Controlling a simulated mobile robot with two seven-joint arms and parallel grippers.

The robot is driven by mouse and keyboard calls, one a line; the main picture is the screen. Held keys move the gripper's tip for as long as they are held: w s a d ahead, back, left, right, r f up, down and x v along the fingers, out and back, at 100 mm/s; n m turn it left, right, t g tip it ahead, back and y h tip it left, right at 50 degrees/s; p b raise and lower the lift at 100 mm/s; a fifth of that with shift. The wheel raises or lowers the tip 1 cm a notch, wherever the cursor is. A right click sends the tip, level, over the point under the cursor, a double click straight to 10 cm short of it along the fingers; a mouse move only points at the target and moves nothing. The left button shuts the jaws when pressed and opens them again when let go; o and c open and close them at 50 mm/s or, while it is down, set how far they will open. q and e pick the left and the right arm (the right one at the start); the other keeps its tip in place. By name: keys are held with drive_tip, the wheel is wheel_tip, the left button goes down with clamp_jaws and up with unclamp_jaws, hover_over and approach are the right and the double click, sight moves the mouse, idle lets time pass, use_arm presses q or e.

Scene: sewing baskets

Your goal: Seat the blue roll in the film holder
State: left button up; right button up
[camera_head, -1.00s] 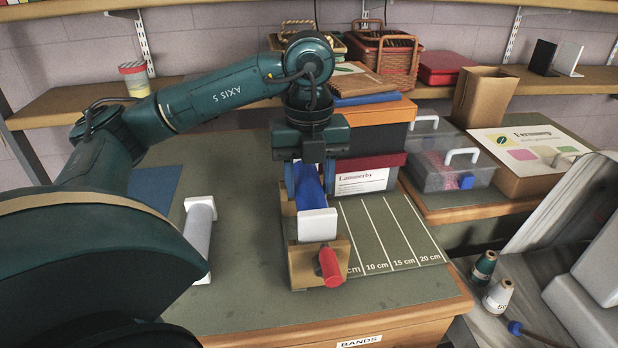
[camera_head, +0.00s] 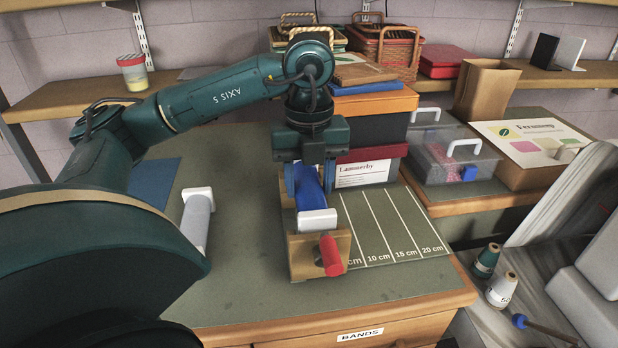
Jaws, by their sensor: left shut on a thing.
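The blue roll (camera_head: 312,206) has a white end cap facing me. It lies lengthwise at the film holder (camera_head: 303,262), a tan wooden cradle with a red handle (camera_head: 331,256) at its near end. The white cap is at the top of the holder's near end wall; whether the roll rests fully in it I cannot tell. My left gripper (camera_head: 308,182) points down from above, shut on the blue roll toward its far end. The gripper hides the roll's far end and much of the holder's far part. My right gripper is not in view.
A white roll (camera_head: 197,222) lies on the green bench top to the left. A ruled cutting mat (camera_head: 390,225) lies right of the holder. Stacked boxes (camera_head: 372,130) stand close behind. Thread spools (camera_head: 487,260) are at the lower right. The bench front is clear.

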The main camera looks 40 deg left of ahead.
use_arm(q)
drive_tip(key=shift+f+b, duration=0.5)
drive_tip(key=shift+f, duration=0.25)
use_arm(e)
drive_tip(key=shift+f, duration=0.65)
use_arm(q)
drive_tip(key=o, duration=1.3)
drive_tip(key=shift+c, duration=0.2)
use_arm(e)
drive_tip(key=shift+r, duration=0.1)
use_arm(q)
drive_tip(key=shift+r, duration=0.3)
wheel_tip(320, 180, up, 5)
drive_tip(key=shift+f+p, duration=0.2)
drive_tip(key=shift+p, duration=0.4)
wheel_tip(320, 180, up, 8)
drive_tip(key=p, duration=0.4)
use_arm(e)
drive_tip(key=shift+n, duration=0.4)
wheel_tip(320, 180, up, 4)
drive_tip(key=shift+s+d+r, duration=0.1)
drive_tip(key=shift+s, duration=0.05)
